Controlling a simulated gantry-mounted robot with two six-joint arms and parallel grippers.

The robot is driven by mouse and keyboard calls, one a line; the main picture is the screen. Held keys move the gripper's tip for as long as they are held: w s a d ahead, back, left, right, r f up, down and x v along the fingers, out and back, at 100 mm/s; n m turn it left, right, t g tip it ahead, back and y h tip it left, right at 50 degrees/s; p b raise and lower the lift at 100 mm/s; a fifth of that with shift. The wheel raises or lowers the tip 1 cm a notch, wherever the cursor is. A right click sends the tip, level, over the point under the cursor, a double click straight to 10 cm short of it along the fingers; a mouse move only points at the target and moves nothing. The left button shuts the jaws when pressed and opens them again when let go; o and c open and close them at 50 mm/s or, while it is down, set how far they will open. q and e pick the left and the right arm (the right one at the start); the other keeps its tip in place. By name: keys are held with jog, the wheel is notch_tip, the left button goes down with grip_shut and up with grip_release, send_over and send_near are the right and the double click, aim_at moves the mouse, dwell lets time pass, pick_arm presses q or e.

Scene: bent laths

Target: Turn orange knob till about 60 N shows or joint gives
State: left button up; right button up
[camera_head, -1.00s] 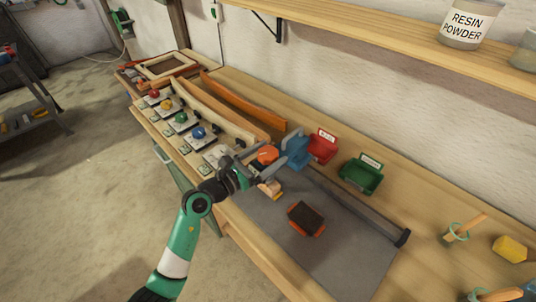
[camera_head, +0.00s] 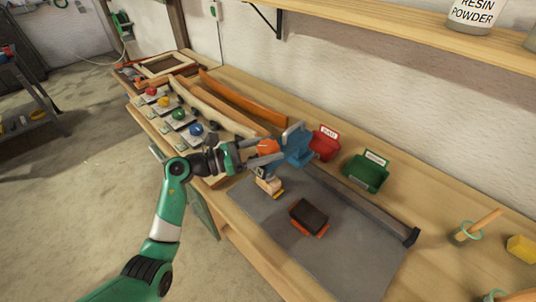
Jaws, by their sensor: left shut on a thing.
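The orange knob (camera_head: 267,146) sits at the blue clamp (camera_head: 298,145) on the bench, at the near end of the bent laths. My left gripper (camera_head: 266,157) comes in from the left and is shut on the knob; its fingers cover part of it. A small pale wooden block with a yellow edge (camera_head: 268,185) is just below the fingers. I can make out no force reading and cannot tell the state of the joint. My right gripper is not in view.
Pale (camera_head: 210,106) and orange-brown (camera_head: 240,100) bent laths lie behind a row of coloured knobs (camera_head: 179,114). A red bin (camera_head: 324,143), a green bin (camera_head: 366,171) and a dark block (camera_head: 308,216) are to the right. The grey mat (camera_head: 340,256) has free room.

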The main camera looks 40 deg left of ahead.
pick_arm(q)
jog(key=shift+f, duration=0.1)
jog(key=o, duration=1.3)
jog(key=shift+o, duration=0.2)
jog(key=p+v, duration=0.2)
jog(key=v, duration=0.9)
jog(key=shift+s, duration=0.3)
jog(key=shift+a, duration=0.15)
